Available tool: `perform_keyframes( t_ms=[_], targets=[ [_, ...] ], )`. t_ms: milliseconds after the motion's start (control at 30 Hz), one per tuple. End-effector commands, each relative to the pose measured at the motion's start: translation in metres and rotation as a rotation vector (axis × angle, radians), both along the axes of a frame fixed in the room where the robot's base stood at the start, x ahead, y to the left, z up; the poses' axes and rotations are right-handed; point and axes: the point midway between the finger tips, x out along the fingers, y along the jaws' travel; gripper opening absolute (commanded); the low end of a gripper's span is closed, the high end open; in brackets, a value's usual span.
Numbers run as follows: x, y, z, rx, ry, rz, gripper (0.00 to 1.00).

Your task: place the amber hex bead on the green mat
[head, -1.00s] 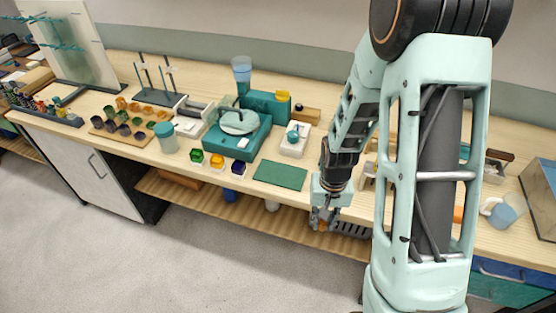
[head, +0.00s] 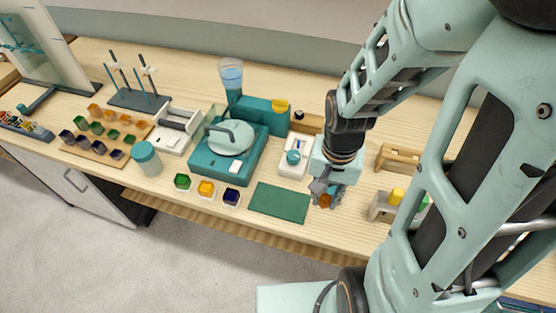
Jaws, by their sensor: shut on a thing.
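The green mat (head: 279,202) lies flat and bare near the front edge of the wooden bench in the head view. My gripper (head: 325,198) points down just right of the mat and is shut on the amber hex bead (head: 325,201). The bead shows as a small brown-orange piece low between the fingertips. It appears to be above the bench beside the mat's right edge, but its exact height is hard to tell. The fingers hide part of the bead.
Left of the mat, a row of green, yellow (head: 206,188) and dark blue cups stands near the front edge. Behind are a teal machine (head: 228,150) and a white device with a teal knob (head: 293,157). A grey block with yellow and green pieces (head: 386,206) stands to the right.

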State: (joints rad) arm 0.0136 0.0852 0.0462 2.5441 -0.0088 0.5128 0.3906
Motion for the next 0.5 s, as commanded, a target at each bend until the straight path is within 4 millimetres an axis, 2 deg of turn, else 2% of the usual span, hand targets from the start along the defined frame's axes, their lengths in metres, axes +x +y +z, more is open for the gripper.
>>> perform_keyframes(
  t_ms=[100, 333, 500],
  targets=[
    [0.015, 0.021, -0.017, 0.001, 0.001, 0.008, 0.0],
    [0.051, 0.066, -0.044, 0.002, 0.002, 0.007, 0.0],
    [0.065, 0.083, -0.073, 0.0, 0.001, 0.005, 0.0]
  ],
)
